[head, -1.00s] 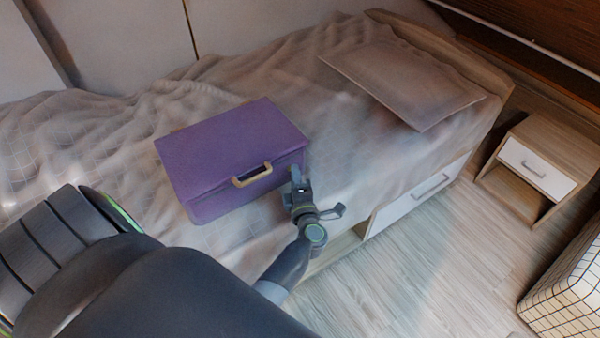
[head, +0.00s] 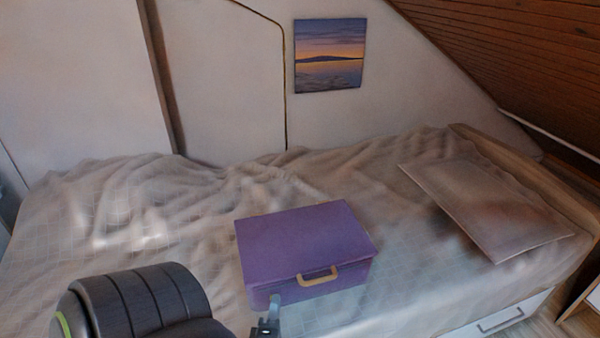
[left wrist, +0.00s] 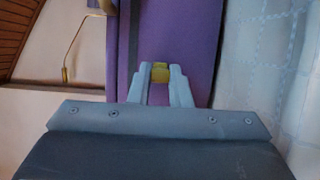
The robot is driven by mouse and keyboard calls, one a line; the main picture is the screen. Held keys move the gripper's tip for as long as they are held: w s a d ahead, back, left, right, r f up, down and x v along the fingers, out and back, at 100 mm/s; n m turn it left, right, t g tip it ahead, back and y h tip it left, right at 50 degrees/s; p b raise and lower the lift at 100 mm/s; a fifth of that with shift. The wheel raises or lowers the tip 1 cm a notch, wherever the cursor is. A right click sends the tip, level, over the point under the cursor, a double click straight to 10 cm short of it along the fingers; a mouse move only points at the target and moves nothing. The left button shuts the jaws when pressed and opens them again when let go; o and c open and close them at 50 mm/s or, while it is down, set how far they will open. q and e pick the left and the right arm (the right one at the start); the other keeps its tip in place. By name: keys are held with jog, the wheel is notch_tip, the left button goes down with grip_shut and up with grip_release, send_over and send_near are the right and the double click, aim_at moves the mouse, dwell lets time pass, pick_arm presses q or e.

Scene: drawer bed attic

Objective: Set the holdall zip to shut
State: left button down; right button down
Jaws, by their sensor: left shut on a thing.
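The purple holdall (head: 300,236) lies on the bed, its lid down and its tan handle (head: 318,277) on the front side. My left gripper (head: 273,304) is at the left end of the holdall's front side. In the left wrist view, my left gripper (left wrist: 160,78) is shut on a small yellow zip pull (left wrist: 160,70) against the holdall's purple side (left wrist: 185,35). A dark strip (left wrist: 134,35) runs along the holdall there. The gripper hides part of the front side.
The bed (head: 130,235) has a rumpled cover, with a flat pillow (head: 490,205) at its right end. A drawer front (head: 500,318) shows below the bed at right. A picture (head: 329,55) hangs on the back wall under the sloping wooden ceiling.

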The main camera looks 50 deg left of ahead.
pick_arm(q)
jog(key=shift+s+a, duration=0.2)
jog(key=shift+s, duration=0.35)
jog(key=shift+s+a, duration=0.2)
jog(key=shift+s, duration=0.3)
jog(key=c, duration=1.3)
grip_release()
jog(key=shift+s, duration=0.1)
